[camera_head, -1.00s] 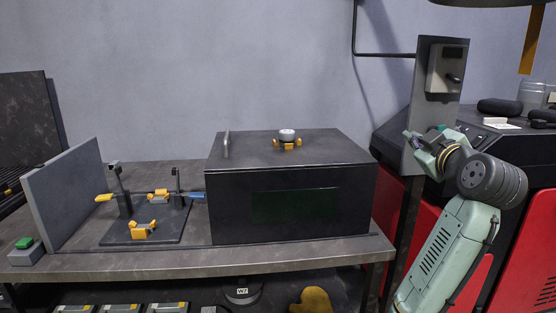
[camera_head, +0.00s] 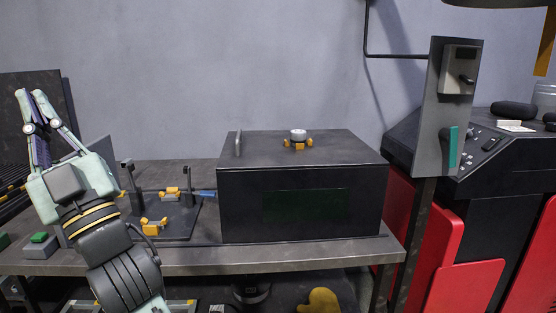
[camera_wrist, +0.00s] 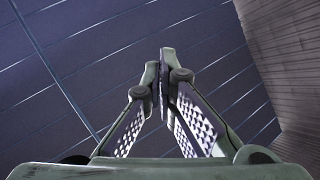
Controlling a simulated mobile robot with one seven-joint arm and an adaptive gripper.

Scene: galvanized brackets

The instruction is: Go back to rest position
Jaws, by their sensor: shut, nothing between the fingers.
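My gripper (camera_head: 30,97) is raised at the far left of the head view, with its fingers pointing up. It is in front of the bench's left end and holds nothing. In the wrist view my gripper (camera_wrist: 159,78) has its two fingertips together, with only dark panelled surfaces beyond them. My wrist and forearm hide part of the upright grey plate (camera_head: 101,151) and of the bench's left end.
A black box (camera_head: 300,205) stands on the bench (camera_head: 300,254). A fixture plate (camera_head: 178,233) with orange clamps is left of it. A post panel (camera_head: 442,110) with a green handle (camera_head: 453,146) and a red-and-black machine (camera_head: 420,220) stand right.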

